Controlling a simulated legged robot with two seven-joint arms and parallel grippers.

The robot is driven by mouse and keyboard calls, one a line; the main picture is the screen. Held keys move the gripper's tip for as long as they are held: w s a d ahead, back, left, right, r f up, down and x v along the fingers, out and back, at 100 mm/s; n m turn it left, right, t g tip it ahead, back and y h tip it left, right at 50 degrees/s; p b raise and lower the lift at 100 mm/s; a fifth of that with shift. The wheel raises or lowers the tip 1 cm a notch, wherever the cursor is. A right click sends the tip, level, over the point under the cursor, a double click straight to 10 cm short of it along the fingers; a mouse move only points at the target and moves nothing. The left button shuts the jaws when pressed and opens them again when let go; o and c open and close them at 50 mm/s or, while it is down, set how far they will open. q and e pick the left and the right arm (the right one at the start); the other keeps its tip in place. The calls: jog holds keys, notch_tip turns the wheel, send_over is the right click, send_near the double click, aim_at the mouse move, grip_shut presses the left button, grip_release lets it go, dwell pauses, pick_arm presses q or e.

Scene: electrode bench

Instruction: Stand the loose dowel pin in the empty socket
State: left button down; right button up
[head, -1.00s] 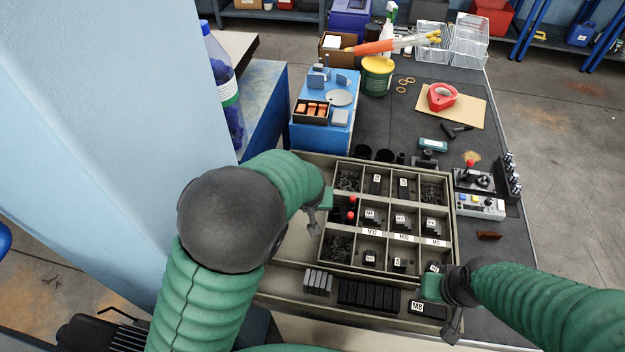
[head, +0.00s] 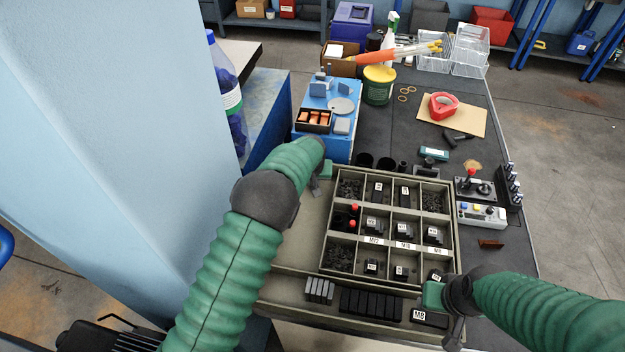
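I cannot pick out a loose dowel pin or an empty socket for certain at this size. Two red-tipped dark pieces (head: 352,217) sit in the left column of a divided tray (head: 456,235). Dark round holders (head: 384,164) stand on the bench just behind the tray. My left gripper (head: 318,184) is over the tray's back left part, left of the compartments; its fingers are small and partly hidden by the arm. My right gripper (head: 447,318) is at the tray's front right corner, near the M8 block (head: 430,318). Nothing is visibly held in either.
A blue stand (head: 325,148) with a box of orange pieces is behind my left gripper. A control box (head: 481,215) and joystick unit are right of the tray. A blue-white wall (head: 110,130) closes the left. A green tub (head: 378,86) and red tape (head: 443,105) are farther back.

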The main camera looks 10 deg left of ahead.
pick_arm(q)
jog(key=shift+f, duration=0.1)
jog(key=c, duration=1.4)
grip_release()
